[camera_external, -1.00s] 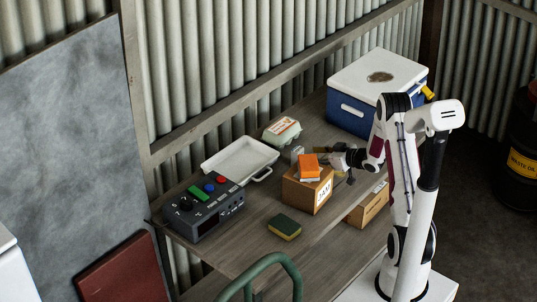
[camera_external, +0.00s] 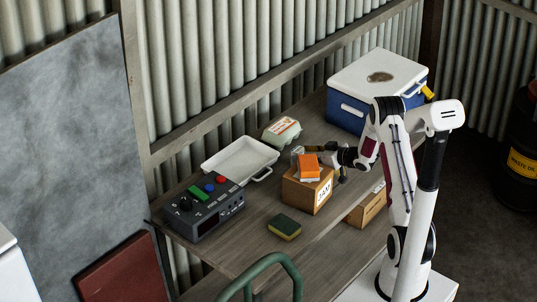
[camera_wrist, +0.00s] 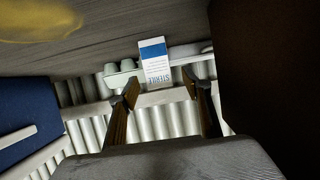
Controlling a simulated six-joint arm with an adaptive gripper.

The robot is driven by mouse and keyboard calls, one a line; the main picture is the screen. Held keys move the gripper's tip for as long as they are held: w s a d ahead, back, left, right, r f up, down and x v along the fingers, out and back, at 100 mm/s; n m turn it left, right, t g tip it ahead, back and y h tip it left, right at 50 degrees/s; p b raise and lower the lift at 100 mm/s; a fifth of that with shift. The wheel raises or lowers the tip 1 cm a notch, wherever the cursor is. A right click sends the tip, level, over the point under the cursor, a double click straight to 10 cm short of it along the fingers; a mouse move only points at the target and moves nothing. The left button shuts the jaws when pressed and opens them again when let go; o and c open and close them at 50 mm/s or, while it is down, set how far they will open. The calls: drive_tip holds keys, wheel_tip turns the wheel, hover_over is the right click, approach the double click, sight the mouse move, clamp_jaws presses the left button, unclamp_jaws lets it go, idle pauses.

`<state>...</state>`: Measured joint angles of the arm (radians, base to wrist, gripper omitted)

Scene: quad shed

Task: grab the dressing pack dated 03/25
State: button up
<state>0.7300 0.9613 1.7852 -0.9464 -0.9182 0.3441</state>
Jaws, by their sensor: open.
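A white and blue pack marked STERILE (camera_wrist: 155,62) stands on the bench and appears upside down in the wrist view. No date on it can be read. In the external view a small pale thing (camera_external: 297,152) shows behind the orange item; I cannot tell if it is this pack. My gripper (camera_wrist: 160,84) is open and empty, its two fingers apart on either side of the line to the pack. The pack looks beyond the fingertips. In the external view my gripper (camera_external: 312,149) is behind the cardboard box, pointing left.
A cardboard box (camera_external: 322,193) carries an orange item (camera_external: 309,172) close to my gripper. A blue cooler (camera_external: 348,115), egg carton (camera_external: 282,130), white tray (camera_external: 212,168), control box (camera_external: 182,222) and sponge (camera_external: 285,227) are on the bench. Bare bench lies around the sponge.

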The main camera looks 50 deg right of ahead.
drive_tip(key=shift+x, duration=1.9)
drive_tip(key=shift+d, duration=0.1)
drive_tip(key=c, duration=1)
